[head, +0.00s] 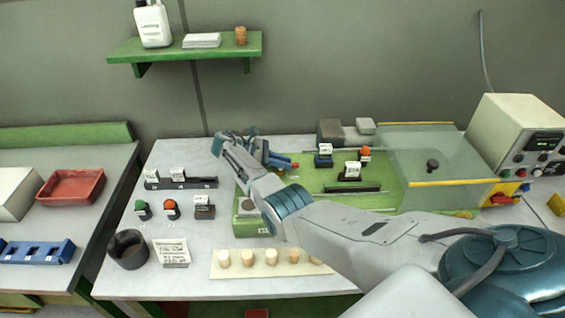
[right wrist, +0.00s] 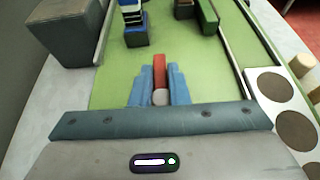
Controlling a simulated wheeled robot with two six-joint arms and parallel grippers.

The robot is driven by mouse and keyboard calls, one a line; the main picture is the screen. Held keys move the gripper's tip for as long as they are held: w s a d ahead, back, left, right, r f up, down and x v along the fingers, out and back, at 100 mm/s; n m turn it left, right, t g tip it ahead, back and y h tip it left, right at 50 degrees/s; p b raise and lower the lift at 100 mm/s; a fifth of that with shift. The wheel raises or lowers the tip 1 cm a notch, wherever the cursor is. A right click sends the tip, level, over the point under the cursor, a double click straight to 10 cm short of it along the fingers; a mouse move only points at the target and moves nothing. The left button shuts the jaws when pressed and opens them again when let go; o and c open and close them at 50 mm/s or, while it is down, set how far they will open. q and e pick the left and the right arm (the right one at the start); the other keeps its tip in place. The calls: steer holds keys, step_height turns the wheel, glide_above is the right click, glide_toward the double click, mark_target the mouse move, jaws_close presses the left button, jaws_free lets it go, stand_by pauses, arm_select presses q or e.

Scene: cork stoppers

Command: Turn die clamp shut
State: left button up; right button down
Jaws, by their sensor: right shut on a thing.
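A red bar-shaped handle, seemingly the die clamp's lever (right wrist: 159,70), lies over the green machine bed (right wrist: 115,80) in the right wrist view. My right gripper (right wrist: 160,88) is shut on it, with a blue finger on each side. A round grey end (right wrist: 160,97) shows between the fingers. In the head view my right gripper (head: 280,161) reaches over the left part of the green bed (head: 330,190), and the red tip (head: 295,165) sticks out past it. The clamp's base is hidden by the gripper. My left gripper is not in view.
Stamp blocks (head: 323,155) with white labels stand on the bed close to the gripper. A clear guard (head: 430,155) is at right. A cork strip (head: 225,272), dark cup (head: 128,250) and colored-knob stamps (head: 171,208) stand in front and left. A grey block (right wrist: 68,30) is nearby.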

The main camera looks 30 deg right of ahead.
steer(key=c, duration=1.4)
jaws_free()
steer(key=v, duration=0.5)
steer(key=shift+w+a+b, duration=0.15)
steer(key=shift+a+b, duration=0.1)
steer(key=shift+b, duration=0.15)
steer(key=b+v, duration=0.2)
steer(key=v, duration=0.1)
steer(key=shift+w+a+f, duration=0.1)
steer(key=shift+a+f, duration=0.05)
steer(key=shift+b+v, duration=0.8)
steer(key=shift+b, duration=0.15)
steer(key=shift+a+r, duration=0.1)
steer(key=shift+r, duration=0.25)
